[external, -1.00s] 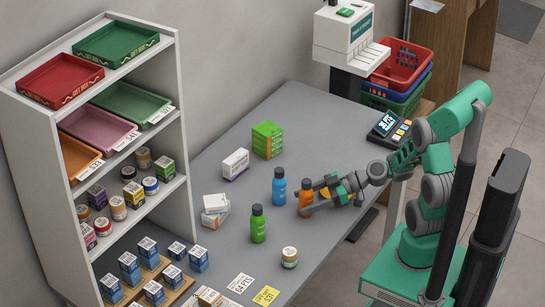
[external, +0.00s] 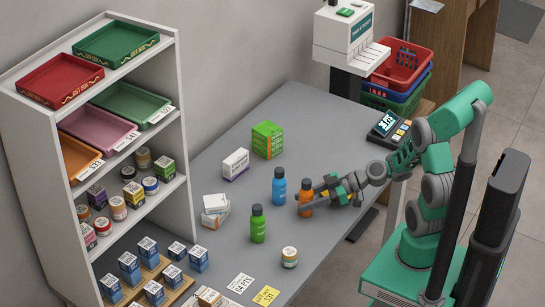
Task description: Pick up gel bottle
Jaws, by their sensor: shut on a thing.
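Three capped bottles stand on the grey counter: an orange bottle (external: 306,200), a blue bottle (external: 279,188) and a green bottle (external: 258,226). Labels are too small to read, so which one is called gel I cannot tell by text. My gripper (external: 311,197) comes in from the right, low over the counter, and is shut on the orange bottle. The orange bottle is upright and seems to rest on the counter; the fingers hide part of it. The blue bottle stands close to its left, apart from it.
A small jar (external: 289,257) stands in front. White boxes (external: 215,212) and a green box (external: 267,140) lie behind and left. A card terminal (external: 387,125) sits at the right edge. A shelf unit (external: 186,120) stands at the left. The counter's back middle is clear.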

